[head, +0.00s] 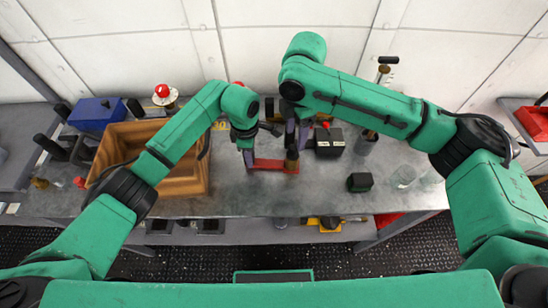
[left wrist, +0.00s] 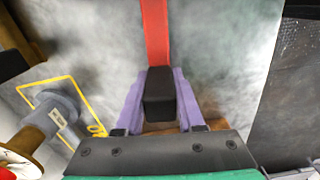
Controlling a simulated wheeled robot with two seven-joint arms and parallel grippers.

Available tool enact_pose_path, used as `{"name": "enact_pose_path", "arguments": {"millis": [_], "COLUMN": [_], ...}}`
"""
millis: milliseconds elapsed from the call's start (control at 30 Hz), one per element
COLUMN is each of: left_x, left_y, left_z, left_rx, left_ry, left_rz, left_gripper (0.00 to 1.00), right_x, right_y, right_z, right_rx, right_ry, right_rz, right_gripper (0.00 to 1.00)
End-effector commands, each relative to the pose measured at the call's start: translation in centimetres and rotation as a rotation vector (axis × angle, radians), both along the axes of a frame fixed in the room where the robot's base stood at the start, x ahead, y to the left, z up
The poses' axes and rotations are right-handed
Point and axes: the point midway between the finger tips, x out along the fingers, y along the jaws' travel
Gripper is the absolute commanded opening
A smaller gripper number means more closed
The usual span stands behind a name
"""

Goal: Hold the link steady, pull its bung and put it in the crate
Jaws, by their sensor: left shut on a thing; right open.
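The red link (head: 268,165) lies low over the grey bench in the head view. My left gripper (head: 248,158) is shut on its left end. In the left wrist view the red link (left wrist: 156,35) runs away from my purple fingers, with a black block (left wrist: 160,95) between them. The brownish bung (head: 292,161) stands upright at the link's right end. My right gripper (head: 297,138) is open right above it, fingers pointing down; whether they touch it I cannot tell. The wooden crate (head: 180,188) is left of the link, partly hidden by my left arm.
A blue box (head: 97,113) and a red-topped fitting (head: 164,94) stand at the back left. A black box (head: 328,142) is close right of my right gripper. A small dark block (head: 360,182) and a clear glass (head: 404,177) stand further right. The bench front is clear.

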Motion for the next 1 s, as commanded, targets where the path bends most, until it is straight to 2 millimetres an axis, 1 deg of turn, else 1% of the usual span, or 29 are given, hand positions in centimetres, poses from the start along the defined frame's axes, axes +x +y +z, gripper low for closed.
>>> {"name": "enact_pose_path", "arguments": {"millis": [33, 100, 233, 400, 600, 667, 700, 767, 1000], "left_x": [0.0, 0.0, 0.0, 0.0, 0.0, 0.0, 0.0, 0.0, 0.0], "left_y": [0.0, 0.0, 0.0, 0.0, 0.0, 0.0, 0.0, 0.0, 0.0], "left_z": [0.0, 0.0, 0.0, 0.0, 0.0, 0.0, 0.0, 0.0, 0.0], "left_rx": [0.000, 0.000, 0.000, 0.000, 0.000, 0.000, 0.000, 0.000, 0.000], "left_ry": [0.001, 0.001, 0.001, 0.000, 0.000, 0.000, 0.000, 0.000, 0.000], "left_rz": [0.000, -0.001, -0.001, -0.001, -0.001, -0.001, -0.001, -0.001, -0.001], "left_gripper": [0.00, 0.00, 0.00, 0.00, 0.00, 0.00, 0.00, 0.00, 0.00], "right_x": [-0.1, -0.1, 0.0, 0.0, 0.0, 0.0, 0.0, 0.0, 0.1], "right_y": [0.0, 0.0, 0.0, 0.0, 0.0, 0.0, 0.0, 0.0, 0.0], "right_z": [-1.0, -2.3, -4.0, -4.8, -4.8, -4.8, -4.8, -4.8, -4.5], "right_rx": [-0.001, 0.001, 0.001, 0.002, 0.002, 0.002, 0.002, 0.002, 0.003], "right_ry": [0.003, 0.004, 0.001, -0.001, -0.001, -0.001, -0.001, -0.001, -0.003], "right_rz": [0.000, 0.000, 0.000, 0.001, 0.001, 0.001, 0.001, 0.001, 0.001], "right_gripper": [0.61, 0.61, 0.61, 0.61, 0.61, 0.38, 0.23, 0.00, 0.00]}}
